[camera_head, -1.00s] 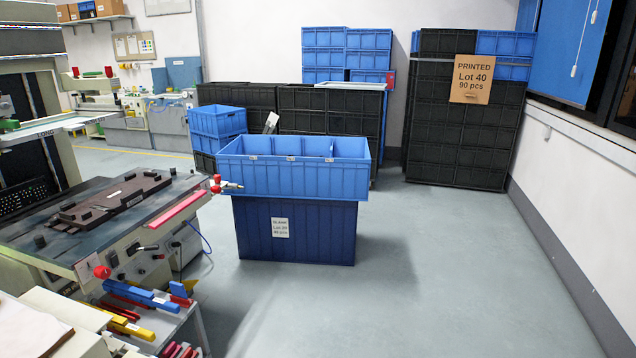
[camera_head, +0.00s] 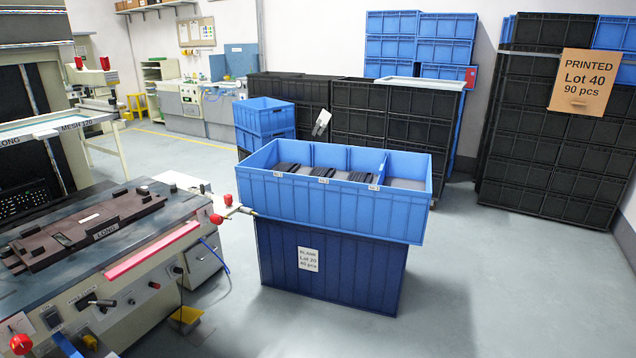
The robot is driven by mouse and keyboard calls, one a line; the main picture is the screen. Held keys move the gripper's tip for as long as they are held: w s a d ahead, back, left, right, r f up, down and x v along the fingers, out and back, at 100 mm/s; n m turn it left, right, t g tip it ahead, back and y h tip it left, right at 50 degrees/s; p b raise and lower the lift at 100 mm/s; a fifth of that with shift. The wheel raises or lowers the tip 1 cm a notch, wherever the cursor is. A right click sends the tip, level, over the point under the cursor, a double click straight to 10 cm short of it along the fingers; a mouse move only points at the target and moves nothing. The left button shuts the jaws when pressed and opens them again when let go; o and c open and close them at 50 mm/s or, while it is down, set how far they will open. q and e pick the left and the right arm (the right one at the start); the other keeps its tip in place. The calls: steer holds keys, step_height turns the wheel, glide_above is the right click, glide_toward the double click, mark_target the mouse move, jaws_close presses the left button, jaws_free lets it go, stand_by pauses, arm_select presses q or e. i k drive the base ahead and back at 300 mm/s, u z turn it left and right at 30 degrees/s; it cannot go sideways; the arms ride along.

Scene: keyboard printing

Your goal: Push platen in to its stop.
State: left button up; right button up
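The platen (camera_head: 45,288) is a dark flat slab at the left on a pale printing machine. A brown fixture (camera_head: 85,226) marked "LONG" lies on it. A pink-red bar (camera_head: 152,249) runs along the machine's near right side. Red knobs stand near the slab's right end (camera_head: 217,218) and at the bottom left corner (camera_head: 21,344). The slab's left end is cut off by the picture edge, and I cannot tell its distance from a stop. Neither of my grippers shows.
A blue divided crate (camera_head: 340,205) with dark pieces inside stands on a dark blue "BLANK Lot 20" crate (camera_head: 335,270), close to the machine's right end. Black crates marked "PRINTED Lot 40" (camera_head: 540,160) stand at the back right. The floor (camera_head: 500,290) at the front right is clear.

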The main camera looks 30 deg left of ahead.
mark_target(101, 268)
steer(key=u, duration=0.2)
steer(key=i, duration=1.15)
steer(key=u, duration=1.2)
steer(key=i, duration=0.8)
steer(key=u, duration=0.85)
